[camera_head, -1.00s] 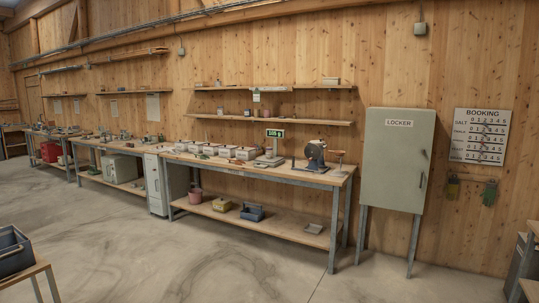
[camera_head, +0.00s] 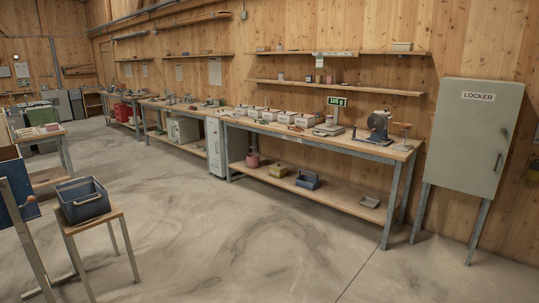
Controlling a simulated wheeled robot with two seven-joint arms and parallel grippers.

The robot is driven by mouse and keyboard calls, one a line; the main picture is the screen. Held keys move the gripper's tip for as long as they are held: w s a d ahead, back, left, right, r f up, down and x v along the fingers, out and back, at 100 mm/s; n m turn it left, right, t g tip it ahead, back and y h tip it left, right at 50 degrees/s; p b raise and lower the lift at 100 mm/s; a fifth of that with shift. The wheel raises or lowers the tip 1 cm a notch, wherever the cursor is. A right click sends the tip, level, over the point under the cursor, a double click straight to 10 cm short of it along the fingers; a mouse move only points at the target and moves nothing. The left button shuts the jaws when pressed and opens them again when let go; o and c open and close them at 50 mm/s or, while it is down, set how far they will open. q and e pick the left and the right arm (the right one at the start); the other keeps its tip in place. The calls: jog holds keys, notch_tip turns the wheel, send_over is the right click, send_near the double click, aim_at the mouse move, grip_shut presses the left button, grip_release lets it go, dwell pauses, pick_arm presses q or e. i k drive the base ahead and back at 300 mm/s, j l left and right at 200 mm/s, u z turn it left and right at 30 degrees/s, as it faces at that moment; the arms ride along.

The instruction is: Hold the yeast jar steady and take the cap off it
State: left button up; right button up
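No jar or cap can be made out for certain. Small jar-like containers (camera_head: 318,79) stand on the lower wall shelf, too small to tell which is which. Neither of my grippers shows in the head view.
A grey locker (camera_head: 471,140) stands right of the bench. A dark blue crate (camera_head: 84,203) sits on a small wooden stand (camera_head: 92,222) at the left. More benches line the wall further back. The concrete floor (camera_head: 235,235) between is clear.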

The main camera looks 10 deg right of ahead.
aim_at(329, 122)
jog(key=i+l+z, duration=0.2)
jog(key=i, duration=1.2)
jog(key=i+j+z, duration=0.2)
jog(key=i, duration=1.2)
